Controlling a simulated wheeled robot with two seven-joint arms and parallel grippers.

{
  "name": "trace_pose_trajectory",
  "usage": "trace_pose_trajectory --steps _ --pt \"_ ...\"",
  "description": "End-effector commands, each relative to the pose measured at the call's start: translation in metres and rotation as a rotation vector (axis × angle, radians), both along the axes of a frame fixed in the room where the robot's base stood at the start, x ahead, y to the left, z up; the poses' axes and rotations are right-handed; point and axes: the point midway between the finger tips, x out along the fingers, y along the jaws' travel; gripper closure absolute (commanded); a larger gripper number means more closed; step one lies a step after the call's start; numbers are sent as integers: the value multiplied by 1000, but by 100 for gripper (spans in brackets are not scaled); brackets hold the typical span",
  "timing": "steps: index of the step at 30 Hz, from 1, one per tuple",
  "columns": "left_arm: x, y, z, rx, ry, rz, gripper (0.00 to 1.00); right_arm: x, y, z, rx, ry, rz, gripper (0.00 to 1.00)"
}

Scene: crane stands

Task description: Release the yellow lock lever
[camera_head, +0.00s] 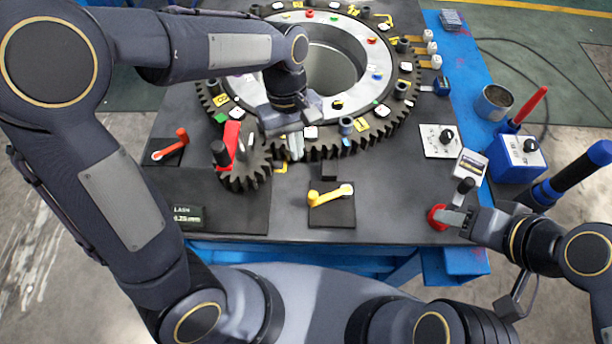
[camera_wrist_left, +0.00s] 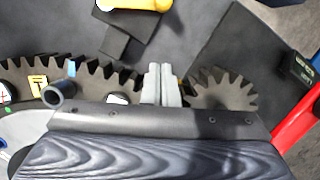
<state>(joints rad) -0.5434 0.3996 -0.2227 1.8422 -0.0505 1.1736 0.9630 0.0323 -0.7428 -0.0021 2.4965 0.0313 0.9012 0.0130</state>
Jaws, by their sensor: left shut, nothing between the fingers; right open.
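The yellow lock lever (camera_head: 331,195) lies across a black square plate (camera_head: 330,215) near the table's front edge. Part of it shows at the top edge of the left wrist view (camera_wrist_left: 135,4). My left gripper (camera_head: 295,150) is shut and empty, above the large gear's front edge, beyond the lever and apart from it. Its closed fingertips (camera_wrist_left: 161,83) show in the left wrist view between the large gear and the small gear. My right gripper (camera_head: 458,213) is open at the table's front right, beside a red round button (camera_head: 437,217); whether it touches it I cannot tell.
The large ring gear (camera_head: 392,125) fills the table's back; a small dark gear (camera_head: 245,174) with a red crank (camera_head: 229,145) stands left of the lever. A red lever (camera_head: 170,147) is farther left. A blue control box (camera_head: 516,158) and a metal cup (camera_head: 494,101) stand right.

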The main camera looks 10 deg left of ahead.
Motion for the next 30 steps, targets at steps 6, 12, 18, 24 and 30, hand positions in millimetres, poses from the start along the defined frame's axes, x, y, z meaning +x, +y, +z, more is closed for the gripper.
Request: trace_pose_trajectory --steps 6,12,18,24,30 --pt "-11 -6 -47 3 5 1 100 0 0 1 0 0 0 50" --pt "-34 -21 -47 1 1 -4 100 0 0 9 0 0 0 50" --pt "-43 -28 -48 1 0 0 100 0 0 11 0 0 0 50" --pt "-44 -28 -48 1 -1 1 100 0 0 11 0 0 0 50" --pt "-44 -29 -48 1 -1 1 100 0 0 11 0 0 0 50"
